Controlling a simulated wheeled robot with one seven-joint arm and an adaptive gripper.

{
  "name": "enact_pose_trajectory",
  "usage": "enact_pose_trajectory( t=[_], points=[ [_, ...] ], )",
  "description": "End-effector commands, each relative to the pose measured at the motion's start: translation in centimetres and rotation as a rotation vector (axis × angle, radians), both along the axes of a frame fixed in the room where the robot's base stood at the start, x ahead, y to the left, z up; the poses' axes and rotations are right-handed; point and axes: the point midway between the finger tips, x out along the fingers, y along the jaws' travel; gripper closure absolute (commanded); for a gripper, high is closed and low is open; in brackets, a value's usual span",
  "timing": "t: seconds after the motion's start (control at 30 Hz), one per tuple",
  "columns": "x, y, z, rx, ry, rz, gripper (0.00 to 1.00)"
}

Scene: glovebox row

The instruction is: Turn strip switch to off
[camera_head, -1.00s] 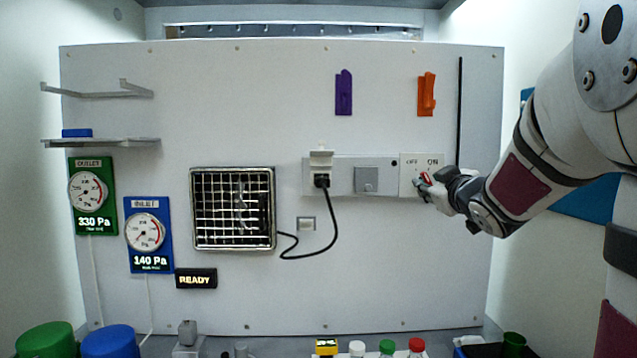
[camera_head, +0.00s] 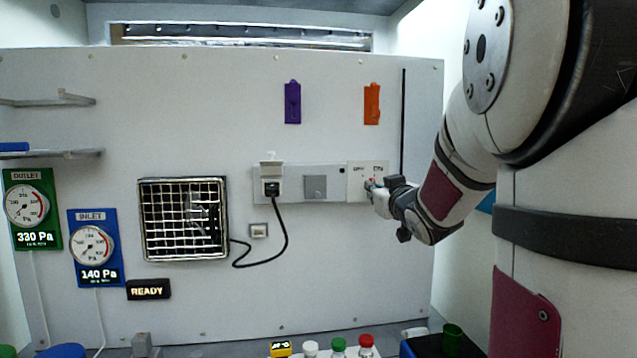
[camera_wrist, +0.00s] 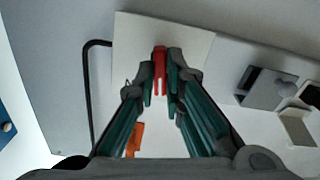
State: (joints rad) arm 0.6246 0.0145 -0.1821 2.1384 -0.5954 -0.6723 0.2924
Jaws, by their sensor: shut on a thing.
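The strip switch is a white plate (camera_head: 357,174) marked OFF and ON at the right end of the grey strip (camera_head: 334,172). Its red lever (camera_wrist: 159,70) stands between my fingertips in the wrist view. My gripper (camera_head: 372,188) is at the plate and shut on the red lever; it also shows in the wrist view (camera_wrist: 160,78). The gripper hides most of the lever in the head view, so I cannot tell exactly which mark it points to.
A black plug (camera_head: 272,188) with a cable sits in the strip's left socket. A grille (camera_head: 183,218) is to the left. Purple (camera_head: 292,102) and orange (camera_head: 371,103) holders are above. Bottles with white, green and red caps (camera_head: 366,340) stand below. The panel beneath the strip is mostly clear.

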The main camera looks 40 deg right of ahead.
Motion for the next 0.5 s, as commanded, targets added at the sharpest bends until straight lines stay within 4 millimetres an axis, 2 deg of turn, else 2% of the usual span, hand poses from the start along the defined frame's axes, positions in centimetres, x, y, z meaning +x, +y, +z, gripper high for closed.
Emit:
enact_pose_trajectory(
  t=[0.23,0.5],
  points=[
    [-0.10,0.01,0.12,0.119,-0.057,0.000,1.00],
    [-0.01,0.00,-0.04,0.174,-0.083,0.000,1.00]
  ],
)
